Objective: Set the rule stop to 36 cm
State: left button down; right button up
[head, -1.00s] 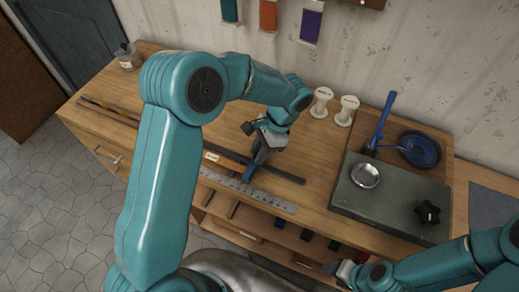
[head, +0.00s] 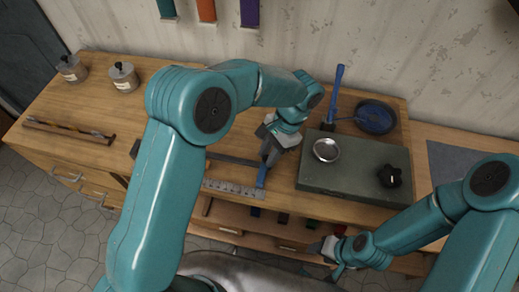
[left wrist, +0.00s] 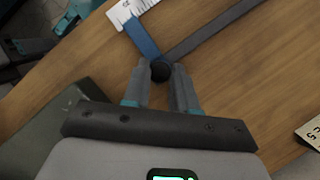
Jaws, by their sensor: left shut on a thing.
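The pale rule (head: 233,188) lies along the front of the bench, with a dark rail (head: 232,158) behind it. The blue stop (head: 261,178) crosses near the right end of the rule. My left gripper (head: 268,158) is above the rail side of the stop. In the left wrist view, its fingers are shut on the stop's dark round knob (left wrist: 160,70). The blue arm of the stop (left wrist: 142,40) runs from the knob to the rule (left wrist: 130,10). The scale marks are too small to read. My right gripper (head: 327,248) is low at the bench front; its jaws are unclear.
A grey-green slab (head: 345,180) with a metal dish (head: 326,150) and a black knob (head: 389,176) stands right of the stop. Behind are a blue-handled tool (head: 335,92) and a dark round pan (head: 376,117). Two jars (head: 123,77) stand at the back left.

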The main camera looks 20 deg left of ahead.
pick_arm(q)
jog(key=shift+w+d+r, duration=0.1)
jog(key=shift+w+d, duration=0.05)
jog(key=shift+d, duration=0.05)
jog(key=c, duration=1.2)
grip_release()
jog(key=o, duration=0.3)
jog(key=shift+d, duration=0.2)
jog(key=shift+a+r, duration=0.1)
jog(key=shift+a, duration=0.1)
jog(key=v, duration=1.6)
jog(key=shift+d, duration=0.2)
